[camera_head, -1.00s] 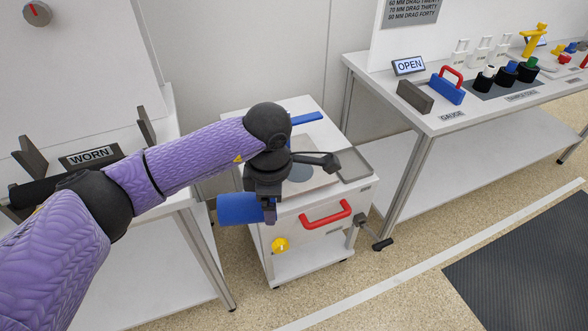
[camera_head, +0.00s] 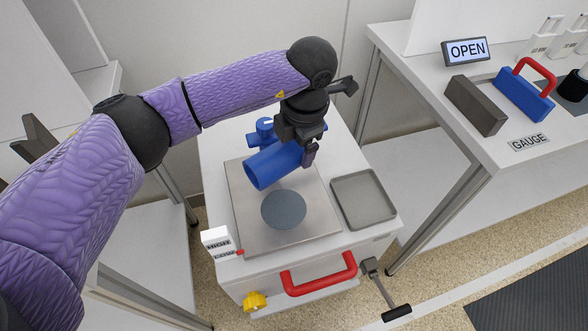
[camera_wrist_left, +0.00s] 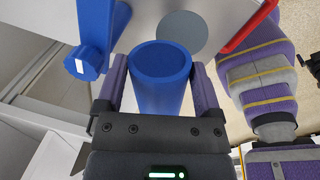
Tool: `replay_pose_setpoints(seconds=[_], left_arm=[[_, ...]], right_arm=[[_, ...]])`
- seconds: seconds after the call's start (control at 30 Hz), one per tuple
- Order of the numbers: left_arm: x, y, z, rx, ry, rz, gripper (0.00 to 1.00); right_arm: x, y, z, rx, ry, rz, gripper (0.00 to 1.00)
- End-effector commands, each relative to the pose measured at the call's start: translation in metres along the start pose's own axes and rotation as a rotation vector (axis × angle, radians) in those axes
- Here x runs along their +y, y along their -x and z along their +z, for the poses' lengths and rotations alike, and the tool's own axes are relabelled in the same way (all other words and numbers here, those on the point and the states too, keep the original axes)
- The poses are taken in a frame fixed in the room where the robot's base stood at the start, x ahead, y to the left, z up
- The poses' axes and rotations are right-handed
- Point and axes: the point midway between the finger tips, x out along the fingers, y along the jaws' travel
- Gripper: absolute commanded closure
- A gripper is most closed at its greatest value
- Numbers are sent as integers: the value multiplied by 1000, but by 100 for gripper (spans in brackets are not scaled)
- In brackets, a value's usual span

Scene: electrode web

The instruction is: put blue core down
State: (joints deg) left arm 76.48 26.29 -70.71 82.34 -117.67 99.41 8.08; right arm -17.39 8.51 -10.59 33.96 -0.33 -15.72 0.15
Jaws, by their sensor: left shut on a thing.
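The blue core (camera_head: 270,168), a thick blue cylinder, is held lying on its side above the cart top, behind the dark round spot (camera_head: 284,209). My left gripper (camera_head: 303,150) is shut on it. In the left wrist view, the core (camera_wrist_left: 160,82) sits between the two purple fingers, with its round end facing outward. Whether its underside touches the plate cannot be told. The steel plate (camera_head: 245,227) with the round spot is on the white cart. My right gripper does not show.
A blue fixture (camera_head: 262,132) stands on the cart behind the core, close to it. A grey tray (camera_head: 363,200) is at the plate's right. A red handle (camera_head: 320,283), yellow knob (camera_head: 255,301) and crank (camera_head: 397,312) are on the front. A bench with a blue gauge (camera_head: 522,97) is at right.

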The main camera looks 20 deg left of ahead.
Motion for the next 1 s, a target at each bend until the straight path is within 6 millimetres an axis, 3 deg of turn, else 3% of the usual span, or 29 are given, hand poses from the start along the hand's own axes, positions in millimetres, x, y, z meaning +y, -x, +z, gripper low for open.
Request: replay_pose_setpoints(seconds=[0.5,0.83,0.87,0.9,1.0], left_arm=[[-14,-102,3,3,2,-3,100],[-14,-102,3,1,2,1,100],[-14,-102,3,0,2,1,11],[-14,-102,3,0,2,1,3],[-14,-101,3,0,2,1,0]], right_arm=[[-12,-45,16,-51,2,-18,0],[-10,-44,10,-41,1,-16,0],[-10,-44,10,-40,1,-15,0],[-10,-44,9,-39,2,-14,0],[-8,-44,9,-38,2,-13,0]])
